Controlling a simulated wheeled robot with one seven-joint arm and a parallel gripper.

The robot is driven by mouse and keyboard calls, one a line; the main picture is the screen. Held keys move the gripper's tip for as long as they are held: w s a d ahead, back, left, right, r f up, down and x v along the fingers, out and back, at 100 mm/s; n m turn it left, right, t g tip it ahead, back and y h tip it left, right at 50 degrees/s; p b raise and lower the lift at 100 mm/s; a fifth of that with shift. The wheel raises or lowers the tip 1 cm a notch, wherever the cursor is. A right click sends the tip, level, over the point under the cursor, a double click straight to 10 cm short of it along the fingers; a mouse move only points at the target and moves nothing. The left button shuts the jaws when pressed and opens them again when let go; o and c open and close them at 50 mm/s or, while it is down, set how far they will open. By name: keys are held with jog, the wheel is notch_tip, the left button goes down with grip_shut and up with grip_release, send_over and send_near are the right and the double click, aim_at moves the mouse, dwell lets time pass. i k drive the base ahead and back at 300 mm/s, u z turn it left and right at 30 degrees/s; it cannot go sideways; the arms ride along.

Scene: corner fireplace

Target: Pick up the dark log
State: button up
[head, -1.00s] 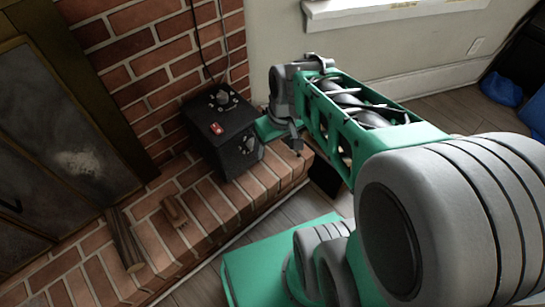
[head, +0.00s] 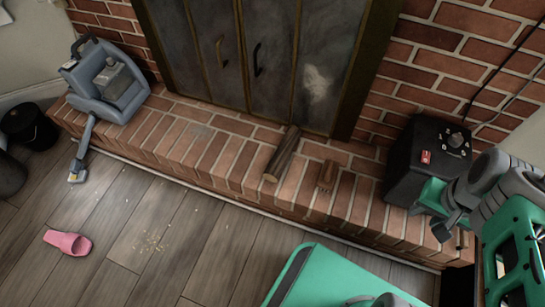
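The dark log (head: 284,153) lies on the brick hearth in front of the metal fireplace doors, its pale cut end toward the room. Nothing touches it from my side. My gripper (head: 446,226) is at the right, beside the black box and well to the right of the log. Its fingers are small and partly hidden by my arm, so I cannot tell whether they are open or shut.
A small wooden brush (head: 327,176) lies just right of the log. A black box (head: 425,160) with a red switch stands farther right on the hearth (head: 225,160). A blue-grey machine (head: 105,82) stands at the left. A pink slipper (head: 68,242) lies on the mostly clear wooden floor.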

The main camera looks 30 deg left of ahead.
aim_at(275, 167)
jog(key=u, duration=1)
jog(key=k, duration=0.3)
jog(key=u, duration=0.4)
jog(key=i, duration=0.4)
